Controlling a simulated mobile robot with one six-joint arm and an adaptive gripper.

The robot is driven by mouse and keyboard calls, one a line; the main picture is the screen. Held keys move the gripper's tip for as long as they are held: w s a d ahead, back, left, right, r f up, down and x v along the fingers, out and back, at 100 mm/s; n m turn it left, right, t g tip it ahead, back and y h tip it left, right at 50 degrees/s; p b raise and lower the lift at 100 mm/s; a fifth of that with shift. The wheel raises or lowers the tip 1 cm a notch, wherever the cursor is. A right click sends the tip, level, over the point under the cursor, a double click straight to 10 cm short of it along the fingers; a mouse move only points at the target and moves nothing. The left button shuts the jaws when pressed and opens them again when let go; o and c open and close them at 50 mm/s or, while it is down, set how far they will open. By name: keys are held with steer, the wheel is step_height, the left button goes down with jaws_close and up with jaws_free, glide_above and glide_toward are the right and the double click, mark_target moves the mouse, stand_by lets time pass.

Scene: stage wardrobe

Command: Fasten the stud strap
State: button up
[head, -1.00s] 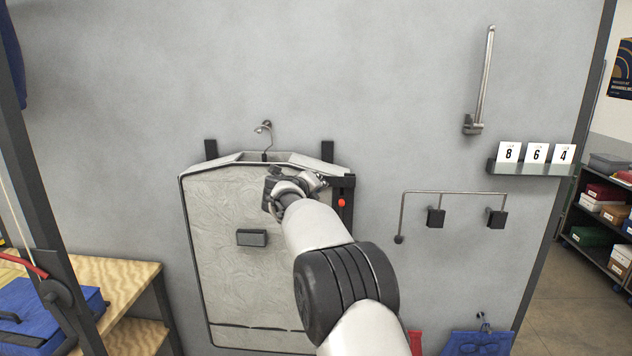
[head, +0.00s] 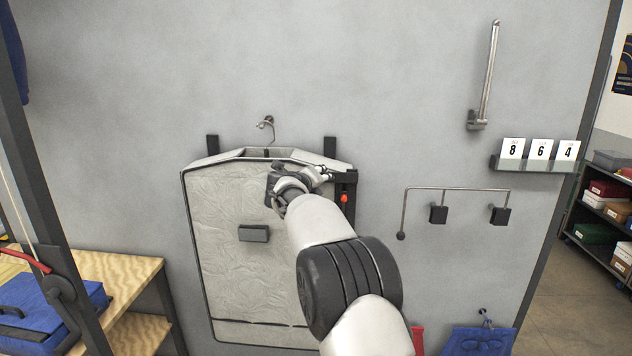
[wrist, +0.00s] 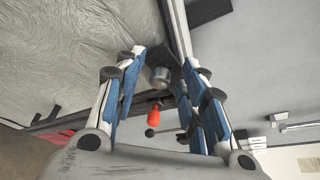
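A pale embossed panel (head: 215,270) with dark edging, like a garment bag, hangs on the grey wall. My gripper (head: 290,183) is in front of its upper right part, largely hidden by my own arm. In the wrist view the two blue-padded fingers of my gripper (wrist: 166,66) stand apart. A silver round stud-like piece (wrist: 159,79) shows in the gap between them; I cannot tell whether they touch it. A dark piece behind it may be the strap, partly hidden. A red knob (head: 344,198) sits on a black upright strip at the panel's right edge; it also shows in the wrist view (wrist: 154,116).
A small dark block (head: 253,233) is on the panel's front. A bent metal rod (head: 455,189) with two black blocks, a number-card shelf (head: 535,166) and an upright metal bar (head: 487,80) are on the wall to the right. A wooden bench (head: 115,275) stands at lower left.

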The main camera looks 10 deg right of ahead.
steer(key=v, duration=1.2)
steer(key=shift+r, duration=0.1)
